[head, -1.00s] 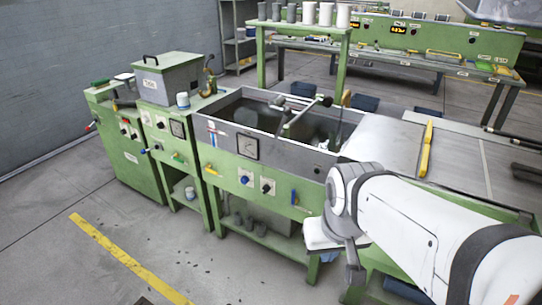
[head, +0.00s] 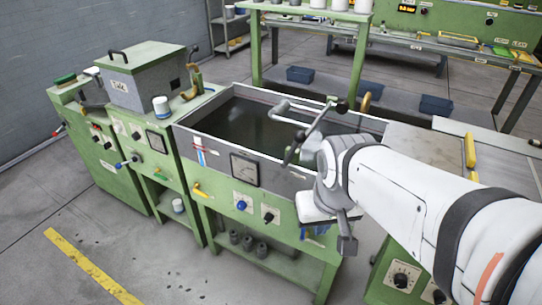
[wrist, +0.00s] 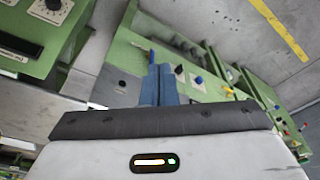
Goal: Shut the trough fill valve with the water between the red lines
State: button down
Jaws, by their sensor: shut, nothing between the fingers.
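The trough (head: 225,155) is a grey-rimmed tank on a green stand, with dark water (head: 250,122) in it. A small gauge strip with blue and red marks (head: 199,152) is on its front left; the water level against red lines is too small to read. A yellow lever (head: 200,191) and a blue knob (head: 241,205) are on the front panel. My gripper (head: 318,231) is shut and empty at the panel's right end. In the wrist view its blue fingers (wrist: 161,72) are together, close to a blue lever (wrist: 152,54); contact cannot be told.
A square dial gauge (head: 244,168) and a black knob (head: 268,215) are on the trough's front. A grey lidded box (head: 145,78) stands on the left cabinet. A metal swing arm (head: 300,125) crosses the trough. The floor at front left is clear.

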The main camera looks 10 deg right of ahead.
aim_at(303, 232)
jog(key=shift+r, duration=0.1)
jog(key=w+a+f+g+h+b, duration=0.1)
jog(key=w+f+b, duration=0.4)
jog(key=w+f, duration=0.6)
jog(key=w+a+f+g+h+b, duration=0.1)
jog(key=w+a+f+h+b, duration=0.2)
jog(key=w+f, duration=0.8)
jog(key=a+b, duration=0.2)
jog(key=shift+w+a+m+g, duration=0.25)
jog(key=shift+a+m+g, duration=0.05)
jog(key=shift+a+g, duration=0.1)
jog(key=shift+d+f, duration=0.1)
jog(key=shift+f, duration=0.05)
jog(key=d+f+b, duration=0.1)
jog(key=d+f, duration=0.6)
jog(key=f, duration=0.2)
jog(key=shift+s+d, duration=0.2)
jog(key=shift+d, duration=0.15)
